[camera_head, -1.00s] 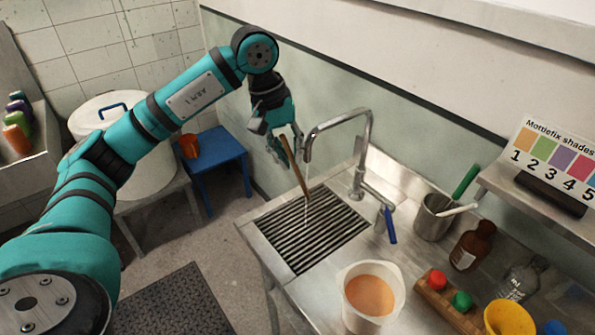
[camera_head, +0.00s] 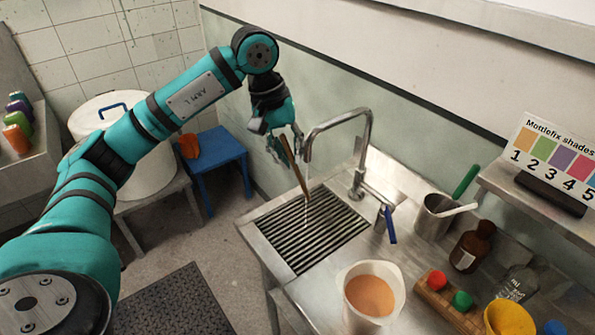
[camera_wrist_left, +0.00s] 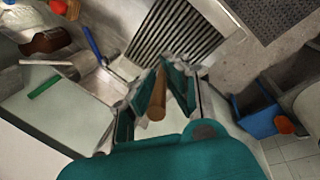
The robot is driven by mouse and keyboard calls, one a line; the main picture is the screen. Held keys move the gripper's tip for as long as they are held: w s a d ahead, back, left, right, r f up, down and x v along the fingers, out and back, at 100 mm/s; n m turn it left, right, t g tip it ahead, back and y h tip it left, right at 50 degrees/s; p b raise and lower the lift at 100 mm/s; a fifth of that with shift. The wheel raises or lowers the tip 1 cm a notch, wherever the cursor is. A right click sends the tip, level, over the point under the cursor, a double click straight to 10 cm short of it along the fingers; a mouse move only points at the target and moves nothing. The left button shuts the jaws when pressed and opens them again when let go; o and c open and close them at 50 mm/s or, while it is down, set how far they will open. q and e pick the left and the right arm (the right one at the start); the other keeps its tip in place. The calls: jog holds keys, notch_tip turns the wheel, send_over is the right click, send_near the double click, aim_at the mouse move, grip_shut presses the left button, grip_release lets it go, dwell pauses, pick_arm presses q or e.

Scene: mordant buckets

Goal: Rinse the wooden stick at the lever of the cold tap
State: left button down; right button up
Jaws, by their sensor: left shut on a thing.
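My left gripper (camera_head: 284,146) is shut on the wooden stick (camera_head: 295,168) and holds it above the grated drain (camera_head: 325,222). The stick tilts, its lower end pointing down at the grate, below the spout of the steel tap (camera_head: 367,150). A thin stream of water appears to run from the spout beside the stick's lower end. The tap's blue lever (camera_head: 390,226) stands at the right of its base. In the left wrist view the stick (camera_wrist_left: 158,95) sits between the fingers, with the blue lever (camera_wrist_left: 93,44) to the left. My right gripper is not seen.
A white bucket of orange liquid (camera_head: 370,295) stands in front of the drain. A steel pot (camera_head: 432,222) with a green-handled tool, a brown bottle (camera_head: 470,250) and a wooden block with coloured knobs (camera_head: 445,300) stand to the right. A blue stool (camera_head: 218,155) is at the back left.

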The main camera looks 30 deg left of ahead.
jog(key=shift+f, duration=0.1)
